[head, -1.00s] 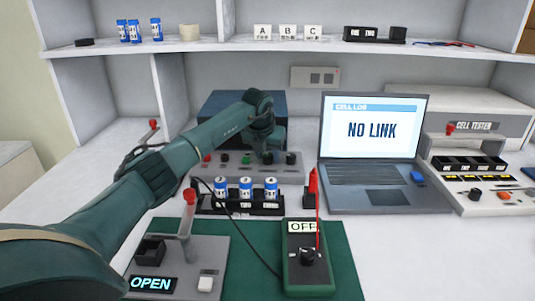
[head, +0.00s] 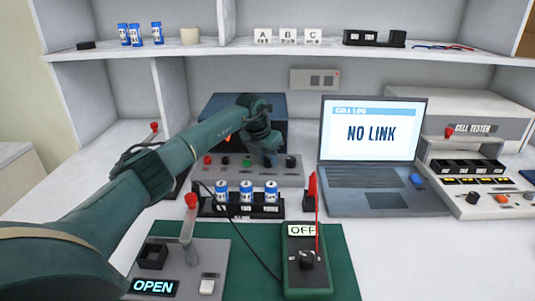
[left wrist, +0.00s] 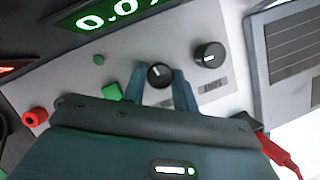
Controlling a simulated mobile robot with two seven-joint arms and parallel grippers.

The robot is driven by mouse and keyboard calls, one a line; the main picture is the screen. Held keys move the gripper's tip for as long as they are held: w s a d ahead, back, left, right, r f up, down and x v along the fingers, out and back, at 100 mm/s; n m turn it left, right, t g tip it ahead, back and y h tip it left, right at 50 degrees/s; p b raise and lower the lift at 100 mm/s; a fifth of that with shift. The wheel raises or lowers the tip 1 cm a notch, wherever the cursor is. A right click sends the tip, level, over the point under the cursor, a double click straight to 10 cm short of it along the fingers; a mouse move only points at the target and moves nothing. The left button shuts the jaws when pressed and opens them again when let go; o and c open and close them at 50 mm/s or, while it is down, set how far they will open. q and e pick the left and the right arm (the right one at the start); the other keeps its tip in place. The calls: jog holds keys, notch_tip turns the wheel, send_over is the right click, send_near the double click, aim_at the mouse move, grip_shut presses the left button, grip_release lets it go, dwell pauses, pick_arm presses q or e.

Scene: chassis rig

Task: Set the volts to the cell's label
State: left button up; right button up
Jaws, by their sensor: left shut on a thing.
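The power supply (head: 213,108) is a dark blue box with a grey front panel (head: 235,178), behind the cell holder. My left gripper (left wrist: 160,88) is shut on its left black knob (left wrist: 159,74), the fingers on either side of it. The right black knob (left wrist: 209,55) is free; it also shows in the head view (head: 290,162). A green display (left wrist: 115,12) reads 0.0 with more cut off. Three blue-and-white cells (head: 246,191) stand upright in a black holder (head: 240,210); their labels are too small to read. My right gripper is out of view.
A laptop (head: 372,150) reading NO LINK stands right of the supply. A meter (head: 307,275) reading OFF lies in front with a red probe (head: 317,205). A fixture reading OPEN (head: 153,286) is at front left. A cell tester (head: 480,135) stands far right.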

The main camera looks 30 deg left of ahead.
pick_arm(q)
jog(key=m+h, duration=0.1)
jog(key=m, duration=0.1)
jog(key=shift+a+r+m+p, duration=0.1)
jog(key=shift+r+m+p, duration=0.05)
jog(key=shift+m+p, duration=0.25)
jog(key=shift+w+m+h, duration=0.1)
jog(key=shift+m+h, duration=0.3)
jog(key=shift+m, duration=0.4)
jog(key=shift+m+b, duration=0.3)
jog(key=shift+m, duration=0.2)
jog(key=shift+a+m+g+h+b, duration=0.1)
jog(key=shift+m+g+h+b, duration=0.25)
jog(key=shift+m, duration=0.35)
jog(key=shift+m+b, duration=0.45)
jog(key=shift+m, duration=0.15)
jog(key=shift+m+h, duration=0.35)
jog(key=shift+m, duration=0.05)
jog(key=shift+m+g+b, duration=0.25)
jog(key=shift+m+b, duration=0.05)
jog(key=shift+b, duration=0.1)
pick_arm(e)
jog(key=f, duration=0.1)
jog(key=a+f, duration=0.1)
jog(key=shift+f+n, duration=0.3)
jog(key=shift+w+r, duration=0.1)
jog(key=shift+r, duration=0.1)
